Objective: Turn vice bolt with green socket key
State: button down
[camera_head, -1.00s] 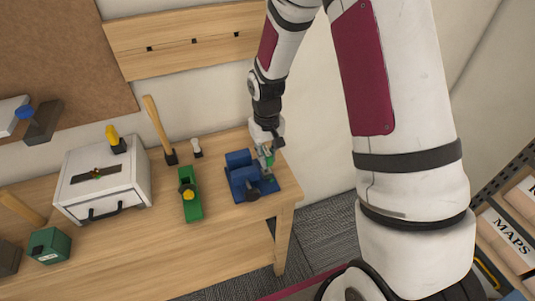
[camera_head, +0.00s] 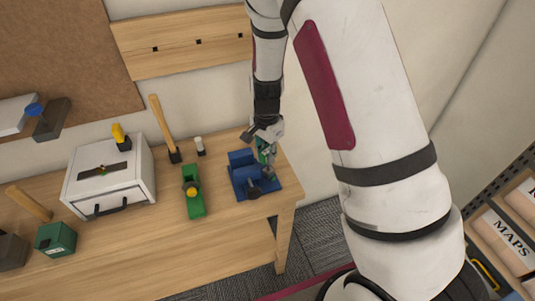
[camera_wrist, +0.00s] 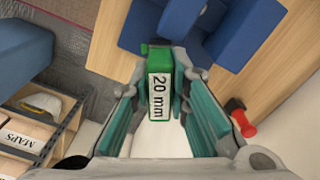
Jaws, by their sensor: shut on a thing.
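The blue vice (camera_head: 247,175) stands on the wooden bench near its right end. It also shows at the top of the wrist view (camera_wrist: 170,25). My gripper (camera_head: 266,150) is over the vice's right rear side. In the wrist view my gripper (camera_wrist: 162,88) has its teal-padded fingers on both sides of the green socket key (camera_wrist: 159,60), whose white label reads "20 mm". The gripper is shut on the key. The key's far end meets or lies close to the vice. The bolt is hidden, and I cannot tell whether the key sits on it.
A green tool block with a yellow knob (camera_head: 194,192) stands left of the vice. Further left are a white drawer box (camera_head: 110,180), a wooden-handled tool (camera_head: 163,125) and a small green box (camera_head: 55,238). A shelf with MAPS boxes (camera_head: 508,238) stands at the right.

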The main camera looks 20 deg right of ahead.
jog(key=shift+n, duration=0.6)
jog(key=shift+r+p, duration=0.8)
jog(key=shift+r, duration=1.45)
